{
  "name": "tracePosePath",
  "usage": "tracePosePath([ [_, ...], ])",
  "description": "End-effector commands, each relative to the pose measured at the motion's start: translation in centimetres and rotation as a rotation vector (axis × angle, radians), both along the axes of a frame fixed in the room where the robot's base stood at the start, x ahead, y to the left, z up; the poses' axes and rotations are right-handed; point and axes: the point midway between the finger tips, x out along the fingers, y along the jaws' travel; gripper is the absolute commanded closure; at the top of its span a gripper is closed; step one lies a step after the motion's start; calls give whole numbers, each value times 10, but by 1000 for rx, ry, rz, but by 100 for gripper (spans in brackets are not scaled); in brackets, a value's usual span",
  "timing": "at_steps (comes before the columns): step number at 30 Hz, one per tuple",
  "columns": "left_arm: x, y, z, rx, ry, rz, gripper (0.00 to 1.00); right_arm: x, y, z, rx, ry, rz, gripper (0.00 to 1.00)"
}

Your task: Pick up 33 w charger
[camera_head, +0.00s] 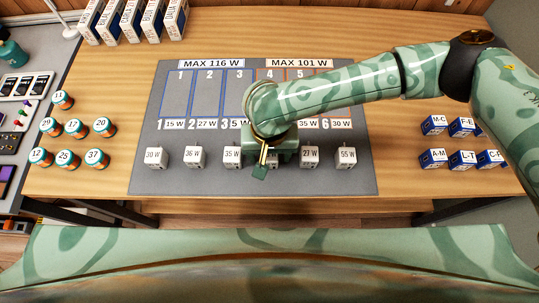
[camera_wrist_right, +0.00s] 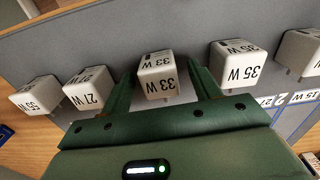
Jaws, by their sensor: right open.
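The 33 W charger (camera_wrist_right: 157,75) is a white block standing on the grey mat (camera_head: 210,181). In the right wrist view it shows between the two green fingers of my right gripper (camera_wrist_right: 165,88). The fingers are open, with a visible gap on each side of the block. In the head view my right gripper (camera_head: 262,168) covers that place in the charger row, so the charger is hidden there. My left gripper is not in view.
The 35 W charger (camera_head: 232,156) and the 27 W charger (camera_head: 308,155) stand close on either side. Several bottles (camera_head: 65,158) stand at left and blue-white boxes (camera_head: 433,158) at right. Numbered slots (camera_head: 207,95) lie farther back on the mat.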

Motion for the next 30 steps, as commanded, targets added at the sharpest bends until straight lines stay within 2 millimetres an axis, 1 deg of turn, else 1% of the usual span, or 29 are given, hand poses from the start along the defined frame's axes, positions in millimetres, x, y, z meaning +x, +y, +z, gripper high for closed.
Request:
tracePosePath([
  [2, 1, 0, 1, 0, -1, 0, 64, 0, 0, 2, 0, -1, 0, 38],
  [3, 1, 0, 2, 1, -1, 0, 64, 0, 0, 2, 0, -1, 0, 41],
  [5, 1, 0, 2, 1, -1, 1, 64, 0, 0, 2, 0, -1, 0, 58],
  [6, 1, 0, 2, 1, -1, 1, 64, 0, 0, 2, 0, -1, 0, 69],
  [8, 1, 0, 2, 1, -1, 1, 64, 0, 0, 2, 0, -1, 0, 85],
  [9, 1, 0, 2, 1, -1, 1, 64, 0, 0, 2, 0, -1, 0, 88],
  [16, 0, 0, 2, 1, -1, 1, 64, 0, 0, 2, -1, -1, 0, 88],
  [20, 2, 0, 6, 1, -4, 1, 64, 1, 0, 9, -1, -2, 0, 88],
  [23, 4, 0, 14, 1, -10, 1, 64, 1, 0, 21, 0, -4, -1, 88],
  [26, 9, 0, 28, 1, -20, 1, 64, 1, 0, 41, 0, -7, -1, 88],
  [29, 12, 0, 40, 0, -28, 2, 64, -13, 11, 62, 0, -6, 5, 88],
  [30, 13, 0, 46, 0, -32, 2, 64, -20, 16, 72, 1, -6, 6, 88],
])
